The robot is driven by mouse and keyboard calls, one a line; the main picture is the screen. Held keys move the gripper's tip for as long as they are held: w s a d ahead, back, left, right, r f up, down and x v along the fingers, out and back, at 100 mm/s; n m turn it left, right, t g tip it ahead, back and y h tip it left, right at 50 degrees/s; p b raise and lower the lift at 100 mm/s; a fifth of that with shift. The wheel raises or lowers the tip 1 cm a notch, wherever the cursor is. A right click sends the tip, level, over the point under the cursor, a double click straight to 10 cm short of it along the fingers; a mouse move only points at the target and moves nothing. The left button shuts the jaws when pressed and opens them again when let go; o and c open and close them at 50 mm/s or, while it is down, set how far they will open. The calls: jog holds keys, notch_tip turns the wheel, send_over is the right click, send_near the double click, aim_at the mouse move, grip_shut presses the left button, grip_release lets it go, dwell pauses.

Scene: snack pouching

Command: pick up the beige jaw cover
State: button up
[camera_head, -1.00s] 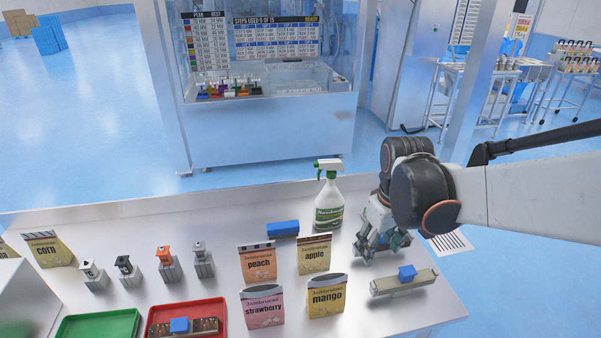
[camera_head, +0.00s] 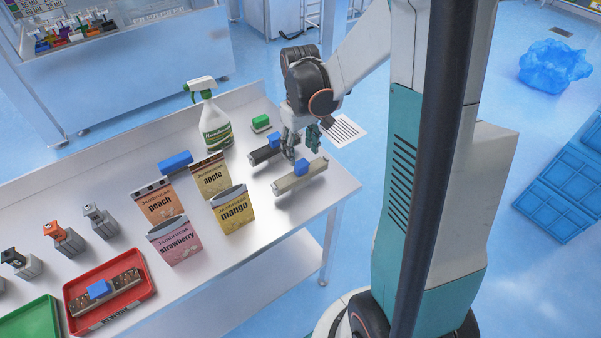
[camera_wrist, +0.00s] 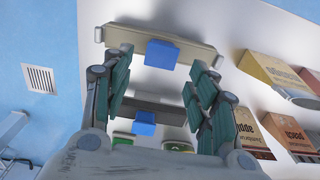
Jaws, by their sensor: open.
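The beige jaw cover (camera_head: 312,178) is a long bar with a blue block-shaped grip on top. It lies on the white table near its right end, and shows across the top of the wrist view (camera_wrist: 190,51). My gripper (camera_head: 301,147) is above the table, just behind the beige cover in the head view. Its jaws (camera_wrist: 158,68) are open and empty, spread to either side of the cover's blue grip in the wrist view. The fingers do not appear to touch the cover, though their exact height is unclear.
A dark jaw cover (camera_head: 262,156) with a blue grip lies close behind the beige one. A green block (camera_head: 260,122) and spray bottle (camera_head: 213,125) stand farther back. Mango (camera_head: 233,210) and apple (camera_head: 210,177) pouches stand to the left. The table's right edge is near.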

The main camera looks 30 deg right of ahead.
aim_at(301, 163)
jog(key=shift+s+f+b, duration=0.15)
jog(key=shift+f+b, duration=0.8)
jog(key=shift+f, duration=2.25)
jog(key=shift+r, duration=0.1)
jog(key=c, duration=1.1)
